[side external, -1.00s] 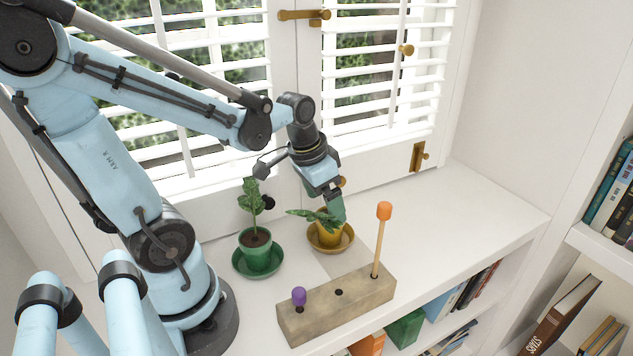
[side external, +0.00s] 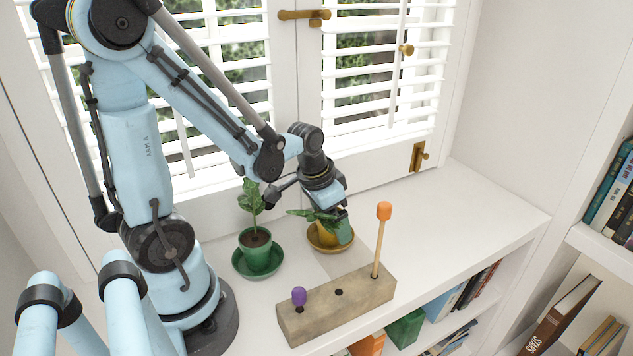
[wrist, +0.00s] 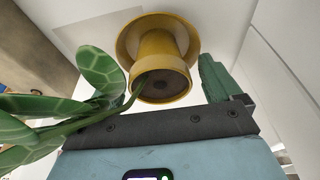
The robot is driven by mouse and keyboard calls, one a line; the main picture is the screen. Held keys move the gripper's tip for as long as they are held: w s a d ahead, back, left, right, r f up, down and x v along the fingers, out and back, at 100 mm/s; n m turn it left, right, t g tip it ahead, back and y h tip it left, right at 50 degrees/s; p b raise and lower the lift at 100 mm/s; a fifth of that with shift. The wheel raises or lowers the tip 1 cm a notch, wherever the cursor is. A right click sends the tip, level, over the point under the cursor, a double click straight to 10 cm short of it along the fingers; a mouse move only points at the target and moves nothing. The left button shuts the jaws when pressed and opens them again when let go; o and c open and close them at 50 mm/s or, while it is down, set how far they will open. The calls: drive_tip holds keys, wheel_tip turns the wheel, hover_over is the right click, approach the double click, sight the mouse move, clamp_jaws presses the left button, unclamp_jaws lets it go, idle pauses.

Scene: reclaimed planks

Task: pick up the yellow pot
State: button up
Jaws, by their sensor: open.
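The yellow pot (side external: 322,238) holds a green leafy plant and sits on a yellow saucer (side external: 349,243) on the white shelf top. In the wrist view the pot (wrist: 151,48) is at the top centre, with its soil showing and its plant's leaves (wrist: 42,118) spreading left, partly across the gripper. My gripper (side external: 338,226) is open and low at the pot, its visible finger beside the pot's right side. That green finger also shows to the right of the pot in the wrist view. The other finger is hidden. Whether the finger touches the pot cannot be told.
A green pot (side external: 258,257) with an upright plant stands on a green saucer close to the left. The shelf top is clear to the right.

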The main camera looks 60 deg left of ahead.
drive_tip(key=shift+c, duration=0.4)
drive_tip(key=c, duration=1.4)
drive_tip(key=shift+o, duration=0.2)
drive_tip(key=shift+r, duration=0.1)
wheel_tip(320, 180, up, 13)
idle(0.3)
drive_tip(key=f+n, duration=0.1)
drive_tip(key=f, duration=0.3)
drive_tip(key=f+n, duration=0.1)
drive_tip(key=f, duration=0.3)
drive_tip(key=shift+w+f+n+y, duration=0.2)
drive_tip(key=shift+n+y, duration=0.2)
drive_tip(key=shift+s+f+n, duration=0.1)
drive_tip(key=shift+f+n, duration=0.2)
drive_tip(key=shift+f, duration=1.75)
